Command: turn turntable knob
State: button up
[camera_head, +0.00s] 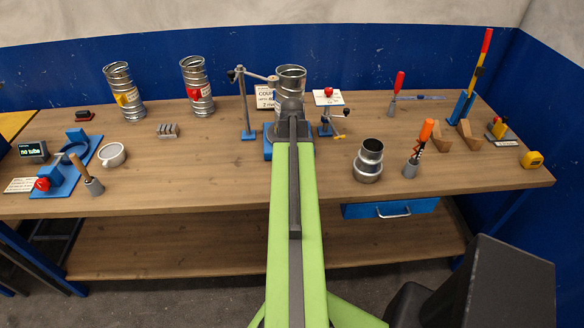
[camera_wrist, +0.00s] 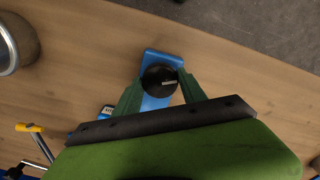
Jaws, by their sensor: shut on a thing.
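The turntable knob (camera_wrist: 159,80) is a round black knob with a light pointer mark, on a blue base bracket in the wrist view. My gripper (camera_wrist: 158,88) has its two green fingers on either side of the knob, shut on it. In the head view my green arm reaches to the blue turntable base (camera_head: 270,154) and hides the knob and my fingers. A ribbed metal duct (camera_head: 290,76) stands upright above the turntable, partly behind my arm.
A clamp stand (camera_head: 245,105) is close on the left of the turntable. A small stand with a red knob (camera_head: 328,92) is close on its right. A metal reducer (camera_head: 368,160) stands further right. Two ribbed ducts (camera_head: 124,92) (camera_head: 197,87) stand at the back left. Bare bench lies left of my arm.

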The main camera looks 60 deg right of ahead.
jog(key=shift+m, duration=1.6)
jog(key=o, duration=1.4)
jog(key=shift+c, duration=0.2)
jog(key=shift+r, duration=0.1)
notch_tip(320, 180, up, 17)
jog(key=p, duration=1.7)
jog(key=shift+r, duration=0.1)
